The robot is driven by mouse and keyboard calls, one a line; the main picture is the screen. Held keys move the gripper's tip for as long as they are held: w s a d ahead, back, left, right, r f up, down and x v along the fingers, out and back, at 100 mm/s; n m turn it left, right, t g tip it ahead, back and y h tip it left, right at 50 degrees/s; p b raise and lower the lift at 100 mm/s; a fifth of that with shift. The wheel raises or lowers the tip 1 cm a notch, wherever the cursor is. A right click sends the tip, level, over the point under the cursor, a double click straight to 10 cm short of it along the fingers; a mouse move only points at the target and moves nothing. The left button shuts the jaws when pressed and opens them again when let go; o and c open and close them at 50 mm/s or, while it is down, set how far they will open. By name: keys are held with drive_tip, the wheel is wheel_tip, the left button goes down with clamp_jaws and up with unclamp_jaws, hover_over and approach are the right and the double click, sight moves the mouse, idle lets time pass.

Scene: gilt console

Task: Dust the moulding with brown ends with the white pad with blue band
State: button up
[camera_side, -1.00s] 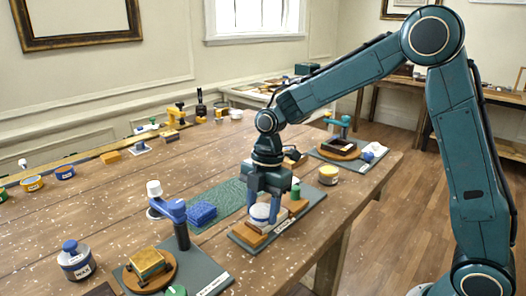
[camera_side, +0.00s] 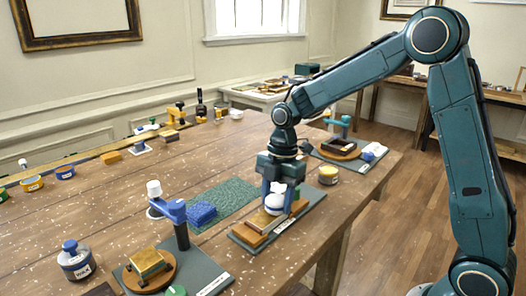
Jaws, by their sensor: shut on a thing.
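My gripper (camera_side: 277,190) points down and is shut on the white pad with blue band (camera_side: 274,207). The fingers hide part of the pad and its band. The moulding with brown ends (camera_side: 261,220) lies on a grey board near the table's right edge. It has a gold middle and brown blocks at its ends; the near brown end (camera_side: 249,237) shows clearly. The pad is low over the moulding, toward its far end. I cannot tell whether it touches the surface.
A green mat (camera_side: 232,196) with a blue sponge (camera_side: 201,214) lies left of the board. A blue arm on a dark post (camera_side: 180,225) stands nearer, by a gold block on a round stand. A yellow-banded jar (camera_side: 328,175) stands right of my gripper. A labelled jar (camera_side: 75,262) is at front left.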

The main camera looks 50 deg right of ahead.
sight(255, 224)
drive_tip(key=shift+d, duration=0.6)
drive_tip(key=shift+a, duration=4.2)
drive_tip(key=shift+d, duration=3.95)
drive_tip(key=shift+a, duration=3.85)
wheel_tip(255, 224, up, 8)
drive_tip(key=shift+f, duration=0.15)
